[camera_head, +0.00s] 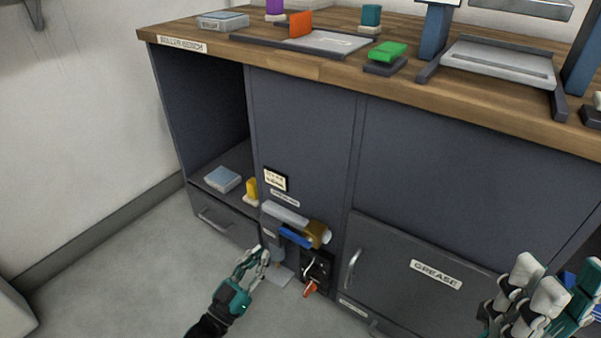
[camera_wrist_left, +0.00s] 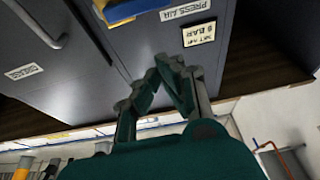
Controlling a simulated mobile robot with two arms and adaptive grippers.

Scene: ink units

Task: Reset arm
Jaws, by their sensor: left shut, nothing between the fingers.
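My left gripper (camera_head: 258,258) is in front of the lower part of the bench cabinet, to the left of a small press unit (camera_head: 285,226) on the cabinet front. Its fingers are shut and empty. In the left wrist view the fingers of my left gripper (camera_wrist_left: 172,65) come together before the grey cabinet face. My right gripper (camera_head: 522,295) is at the lower right, before the grease door (camera_head: 420,265). Its white finger pads show, but I cannot tell whether it is open or shut.
The wooden bench top (camera_head: 300,67) holds a green block (camera_head: 388,51), an orange block (camera_head: 300,24) and trays. An open shelf (camera_head: 212,170) holds a pale blue box (camera_head: 222,179) and a yellow item (camera_head: 252,190). The floor (camera_head: 120,270) at left is clear.

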